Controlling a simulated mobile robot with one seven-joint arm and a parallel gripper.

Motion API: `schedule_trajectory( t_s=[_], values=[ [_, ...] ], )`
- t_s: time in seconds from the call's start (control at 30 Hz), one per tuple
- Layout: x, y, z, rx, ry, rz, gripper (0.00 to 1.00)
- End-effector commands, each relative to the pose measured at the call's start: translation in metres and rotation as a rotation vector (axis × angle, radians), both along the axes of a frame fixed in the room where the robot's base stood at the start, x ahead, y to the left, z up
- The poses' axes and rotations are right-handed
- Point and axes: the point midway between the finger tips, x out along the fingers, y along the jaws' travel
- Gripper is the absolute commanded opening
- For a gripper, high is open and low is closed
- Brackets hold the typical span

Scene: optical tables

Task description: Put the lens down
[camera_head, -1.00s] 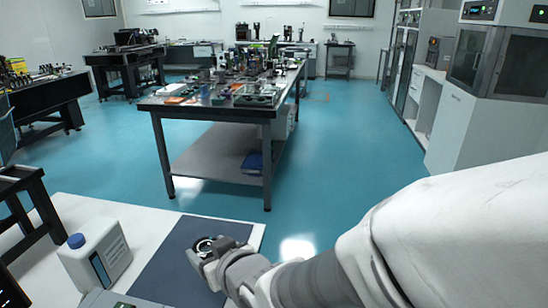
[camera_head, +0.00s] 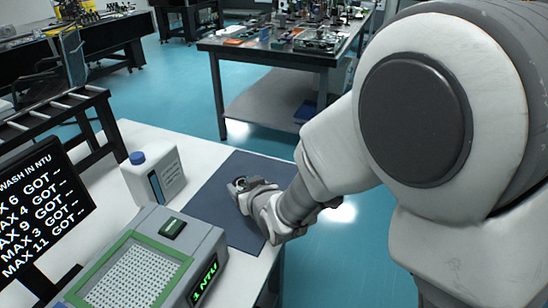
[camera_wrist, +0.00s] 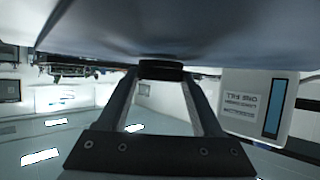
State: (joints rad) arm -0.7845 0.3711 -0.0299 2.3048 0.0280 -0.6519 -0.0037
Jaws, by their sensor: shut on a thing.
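My gripper (camera_head: 240,184) is low over the dark blue mat (camera_head: 215,205) on the white table, at the end of my outstretched arm. In the wrist view, which looks upside down, my gripper's two fingers (camera_wrist: 160,74) are shut on a small dark round rim, the lens (camera_wrist: 160,68). The lens is seen edge-on and lies close to the mat surface; I cannot tell whether it touches it. In the head view the lens is too small and covered to make out clearly.
A white bottle with a blue cap (camera_head: 153,172) stands left of the mat. A device with a green-framed grid and an NTU display (camera_head: 150,265) sits in front, beside a black text screen (camera_head: 38,215). An optical table (camera_head: 275,60) is beyond.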

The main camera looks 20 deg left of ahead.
Motion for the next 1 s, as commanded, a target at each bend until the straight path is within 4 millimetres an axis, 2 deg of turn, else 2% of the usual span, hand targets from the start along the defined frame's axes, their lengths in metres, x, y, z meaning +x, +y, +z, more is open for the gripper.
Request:
schedule_trajectory(
  t_s=[0.03,0.4,0.43,0.57,1.0],
  values=[
    [-0.0002,0.0003,-0.0047,0.0,0.0,0.001,0.1],
    [0.0001,0.0001,-0.0075,0.001,-0.001,0.0,0.1],
    [0.0,0.0,-0.0059,0.001,-0.001,0.0,0.72],
    [-0.0001,0.0,-0.0055,0.001,-0.001,0.0,0.96],
    [-0.002,-0.0014,0.0002,0.002,-0.001,0.0,0.97]
  ],
)
